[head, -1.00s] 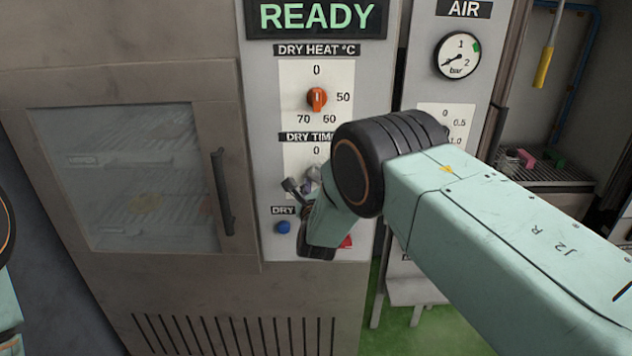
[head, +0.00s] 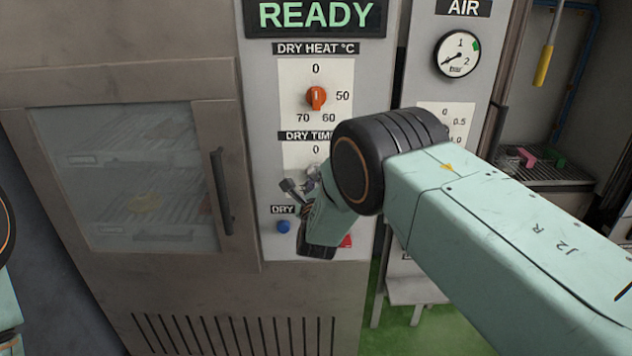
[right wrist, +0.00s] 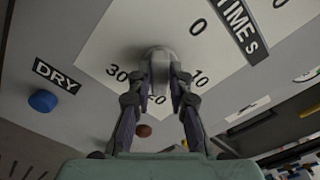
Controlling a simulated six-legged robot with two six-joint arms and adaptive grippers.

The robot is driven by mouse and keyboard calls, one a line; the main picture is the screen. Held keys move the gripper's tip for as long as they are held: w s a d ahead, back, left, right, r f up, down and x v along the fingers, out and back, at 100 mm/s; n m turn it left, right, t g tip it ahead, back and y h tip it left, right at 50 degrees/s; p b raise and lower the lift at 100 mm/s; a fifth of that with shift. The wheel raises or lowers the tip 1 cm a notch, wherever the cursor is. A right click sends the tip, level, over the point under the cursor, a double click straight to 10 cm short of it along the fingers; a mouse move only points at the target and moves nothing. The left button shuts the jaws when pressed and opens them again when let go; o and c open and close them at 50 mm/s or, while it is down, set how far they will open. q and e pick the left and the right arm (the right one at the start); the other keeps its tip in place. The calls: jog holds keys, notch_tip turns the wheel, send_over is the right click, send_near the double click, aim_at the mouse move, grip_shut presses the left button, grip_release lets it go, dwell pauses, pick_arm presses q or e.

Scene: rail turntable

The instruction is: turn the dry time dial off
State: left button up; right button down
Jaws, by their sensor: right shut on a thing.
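The dry time dial (right wrist: 160,60) is a grey knob on a white plate marked 0, 10, 20 and 30, seen in the right wrist view. My right gripper (right wrist: 161,80) is shut on it, with one finger on each side. Where the dial points is not clear, as the fingers cover part of it. In the head view, the right gripper (head: 302,186) is at the dial's plate, below the printed 0, and my wrist hides most of the dial and its scale. My left gripper is out of view.
Above is the orange dry heat dial (head: 316,98), under a READY display (head: 316,15). A blue button (head: 283,227) sits lower left and a partly hidden red part (head: 346,241) lower right. The cabinet door handle (head: 222,192) is left, the air gauge (head: 457,54) right.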

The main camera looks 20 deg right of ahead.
jog(key=shift+d+f+n+b, duration=0.15)
jog(key=shift+n+b, duration=2.05)
jog(key=shift+n, duration=4.55)
jog(key=shift+a+f+n+b, duration=0.1)
jog(key=shift+n+b, duration=2.1)
jog(key=shift+n, duration=4.85)
jog(key=c, duration=1.2)
grip_release()
jog(key=shift+d, duration=0.1)
jog(key=shift+s, duration=0.1)
